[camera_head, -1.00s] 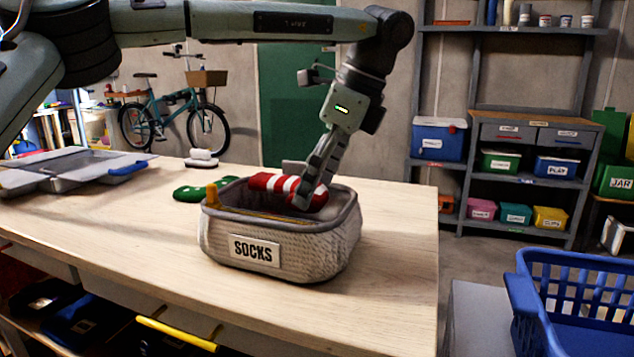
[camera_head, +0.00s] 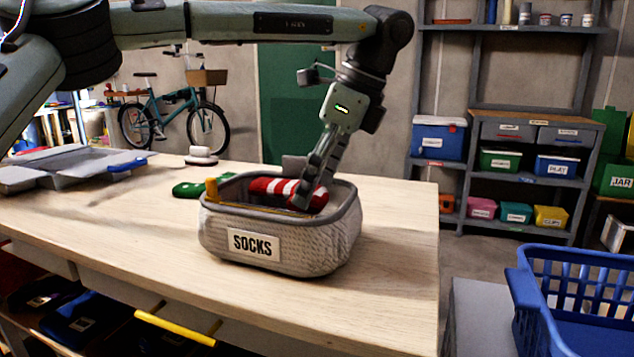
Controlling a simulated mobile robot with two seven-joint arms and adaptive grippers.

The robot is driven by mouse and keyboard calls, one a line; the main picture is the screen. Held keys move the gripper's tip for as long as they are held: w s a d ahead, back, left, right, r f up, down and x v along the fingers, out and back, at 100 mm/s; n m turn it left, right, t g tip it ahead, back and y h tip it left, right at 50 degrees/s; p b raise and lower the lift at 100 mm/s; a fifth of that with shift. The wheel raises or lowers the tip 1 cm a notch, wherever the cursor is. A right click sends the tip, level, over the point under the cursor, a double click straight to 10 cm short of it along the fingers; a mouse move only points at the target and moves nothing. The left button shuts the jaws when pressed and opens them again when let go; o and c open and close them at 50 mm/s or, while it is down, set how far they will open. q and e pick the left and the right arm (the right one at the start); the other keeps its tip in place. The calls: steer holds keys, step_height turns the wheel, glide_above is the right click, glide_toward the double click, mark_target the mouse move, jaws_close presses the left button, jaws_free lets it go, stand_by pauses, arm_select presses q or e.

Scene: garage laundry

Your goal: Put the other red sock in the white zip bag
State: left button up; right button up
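A whitish woven zip bag (camera_head: 215,236) labelled SOCKS stands upright and open on the table, with a yellow tab at its left rim. A red-and-white striped sock (camera_head: 268,185) lies in its mouth, near the far rim. My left gripper (camera_head: 297,184) points down into the bag over the right part of the sock. One finger is on the near side of the sock and the other shows behind it; they look spread apart. The sock's underside and the bag's inside are mostly hidden. My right gripper is not in view.
A green item (camera_head: 190,189) lies behind the bag on the left. A white-topped object (camera_head: 201,155) and a grey tray with a blue clasp (camera_head: 75,168) are farther back. A blue basket (camera_head: 580,300) is at the lower right. The table's front is clear.

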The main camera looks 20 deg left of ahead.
arm_select(q)
steer(key=shift+o, duration=1.4)
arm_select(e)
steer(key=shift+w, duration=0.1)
arm_select(q)
steer(key=shift+r, duration=0.15)
steer(key=shift+r+p, duration=0.2)
steer(key=shift+p, duration=0.15)
steer(key=shift+p+v, duration=0.35)
steer(key=shift+v, duration=0.55)
steer(key=v, duration=0.6)
steer(key=shift+r, duration=0.1)
steer(key=shift+p+v, duration=0.65)
steer(key=shift+v, duration=1.6)
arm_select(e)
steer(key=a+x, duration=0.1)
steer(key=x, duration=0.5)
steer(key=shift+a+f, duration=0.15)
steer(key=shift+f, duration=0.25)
